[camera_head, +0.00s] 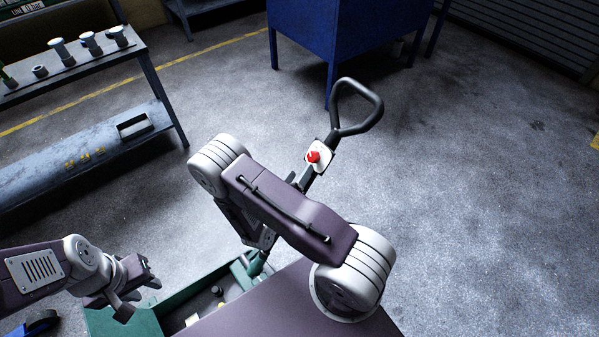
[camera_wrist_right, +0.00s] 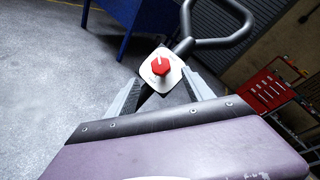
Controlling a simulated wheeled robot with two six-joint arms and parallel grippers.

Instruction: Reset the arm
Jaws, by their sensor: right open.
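The trolley jack's green body (camera_head: 180,299) is low in the head view, partly hidden by my right arm. Its handle rises to a black loop grip (camera_head: 377,118), which also shows in the right wrist view (camera_wrist_right: 222,42). Below the loop, a red knob (camera_head: 313,156) sits on a white plate; the wrist view shows it (camera_wrist_right: 161,68) with a pale pointer mark. My right gripper (camera_wrist_right: 162,98) is open, its fingers apart on either side below the knob; my arm mostly hides it in the head view. My left gripper (camera_head: 140,289) is apart from the handle, near the body, and looks open and empty.
A metal shelf bench (camera_head: 75,75) with several sockets stands at the left. A blue cabinet (camera_head: 335,40) stands behind the handle. A red tool rack (camera_wrist_right: 272,90) shows at right in the wrist view. The floor at right is clear.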

